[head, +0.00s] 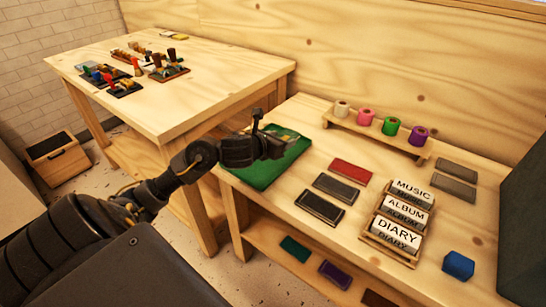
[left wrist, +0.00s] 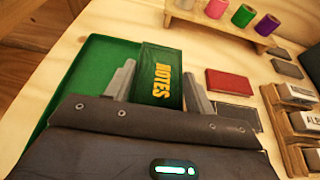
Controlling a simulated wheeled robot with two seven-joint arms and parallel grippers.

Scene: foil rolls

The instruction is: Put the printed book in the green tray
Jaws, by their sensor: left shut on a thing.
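The printed book (left wrist: 160,75) is dark green with yellow letters reading NOTES, seen in the left wrist view. My left gripper (left wrist: 160,88) is shut on it, with one grey finger on each side. The green tray (left wrist: 84,72) lies beneath and to the left of the book in that view. In the head view, my left gripper (head: 270,138) is over the green tray (head: 258,176), which sits at the left end of the right-hand table. The gripper hides much of the book there, and I cannot tell whether the book touches the tray. My right gripper is not in view.
Red (head: 351,171) and dark (head: 336,188) flat books lie right of the tray. A wooden rack (head: 372,229) holds blocks labelled MUSIC, ALBUM and DIARY. A stand (head: 345,124) with several coloured rolls is behind. A blue block (head: 458,265) sits at the front right.

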